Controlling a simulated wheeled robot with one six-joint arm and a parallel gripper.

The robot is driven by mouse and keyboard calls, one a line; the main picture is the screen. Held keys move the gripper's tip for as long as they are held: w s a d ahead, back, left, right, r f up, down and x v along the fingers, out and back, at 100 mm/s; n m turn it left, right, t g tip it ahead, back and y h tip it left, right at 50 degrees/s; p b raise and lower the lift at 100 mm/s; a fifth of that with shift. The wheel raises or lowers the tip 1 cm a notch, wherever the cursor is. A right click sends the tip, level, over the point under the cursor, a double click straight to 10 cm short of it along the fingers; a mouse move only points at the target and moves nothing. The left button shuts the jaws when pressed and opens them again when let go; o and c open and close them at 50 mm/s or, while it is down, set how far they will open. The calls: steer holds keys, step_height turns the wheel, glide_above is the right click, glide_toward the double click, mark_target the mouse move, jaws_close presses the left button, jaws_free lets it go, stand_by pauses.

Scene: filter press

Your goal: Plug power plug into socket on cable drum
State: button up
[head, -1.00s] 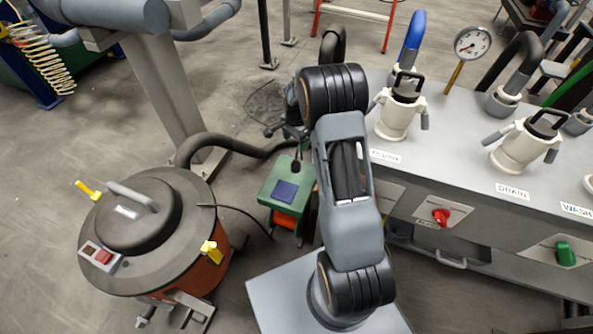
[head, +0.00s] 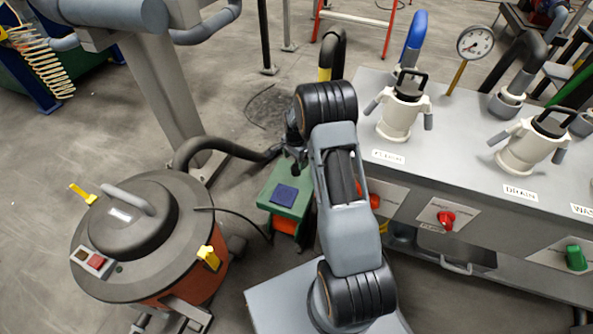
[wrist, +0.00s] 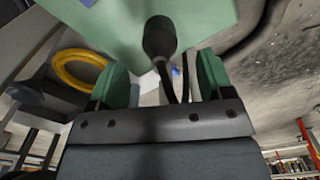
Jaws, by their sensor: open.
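A black plug (wrist: 160,38) with a black cable shows in the wrist view, at the edge of a green surface (wrist: 115,18). My gripper (wrist: 168,85) has two green-padded fingers spread apart. The plug's round end lies beyond the fingertips, and its cable runs down into the gap between them. I cannot tell whether either finger touches it. In the head view my gripper (head: 293,150) is at the far edge of the green-topped stand (head: 277,207), which has a dark blue pad (head: 285,195). My gripper hides the plug there. I cannot make out the cable drum or its socket.
A round vacuum (head: 140,235) with a thick black hose (head: 225,147) stands left of the stand. A grey bench (head: 450,165) with white couplings (head: 400,110) and valve knobs (head: 446,219) is close on the right. Open floor (head: 250,55) lies behind the stand.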

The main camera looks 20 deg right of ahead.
mark_target(296, 162)
steer(key=shift+f, duration=0.2)
steer(key=shift+f+b, duration=1.3)
steer(key=shift+f, duration=1.25)
steer(key=c, duration=1)
steer(key=shift+o, duration=0.2)
step_height(296, 162, up, 10)
steer(key=p, duration=0.3)
steer(key=shift+p, duration=0.4)
